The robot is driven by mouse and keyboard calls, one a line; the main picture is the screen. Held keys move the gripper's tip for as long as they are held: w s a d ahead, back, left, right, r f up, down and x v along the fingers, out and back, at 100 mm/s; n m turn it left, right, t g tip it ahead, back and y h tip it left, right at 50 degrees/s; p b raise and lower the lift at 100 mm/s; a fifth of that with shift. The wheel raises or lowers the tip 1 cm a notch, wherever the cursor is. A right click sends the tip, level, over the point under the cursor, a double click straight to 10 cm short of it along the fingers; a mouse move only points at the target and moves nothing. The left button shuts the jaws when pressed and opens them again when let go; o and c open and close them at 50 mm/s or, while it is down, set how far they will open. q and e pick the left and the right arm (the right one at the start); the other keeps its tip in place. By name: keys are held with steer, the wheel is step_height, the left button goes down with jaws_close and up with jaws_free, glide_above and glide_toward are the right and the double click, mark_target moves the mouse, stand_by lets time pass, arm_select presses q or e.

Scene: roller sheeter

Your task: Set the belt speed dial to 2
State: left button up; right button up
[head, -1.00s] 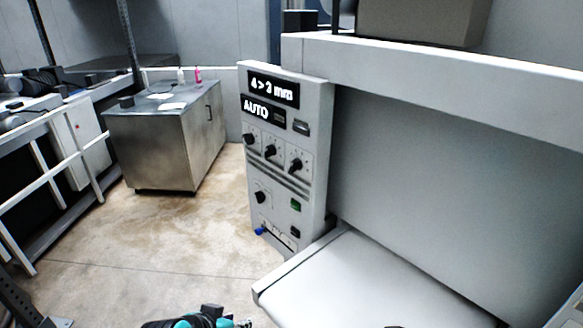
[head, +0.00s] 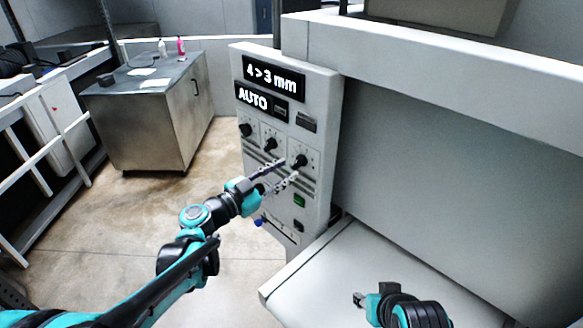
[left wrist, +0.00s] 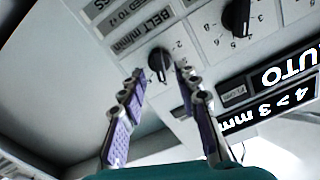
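The belt speed dial is a black knob (left wrist: 160,62) under the label "BELT m/min" in the left wrist view. In the head view it is the rightmost dial (head: 299,161) of the row of three. My left gripper (head: 289,170) is open at the panel, just in front of this dial. In the left wrist view its two fingers (left wrist: 160,73) stand on either side of the knob, with a gap visible. A "2" shows beside the knob, but its pointer setting is not clear. My right gripper (head: 360,299) is low over the white bed, too small to read.
The control panel (head: 322,130) reads "4 > 3 mm" and "AUTO". Two more dials (head: 270,144) (head: 245,130) sit left of the belt dial. A green button (head: 299,201) is below. The white bed (head: 330,270) and large housing (head: 440,190) lie to the right.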

mark_target(296, 165)
arm_select(q)
steer(key=shift+x, duration=1.75)
jaws_close()
steer(key=shift+s+n, duration=0.1)
steer(key=shift+n, duration=0.2)
steer(key=n, duration=1.1)
steer(key=shift+n, duration=0.4)
steer(key=n, duration=1.1)
steer(key=shift+d, duration=0.1)
steer(key=shift+n, duration=0.4)
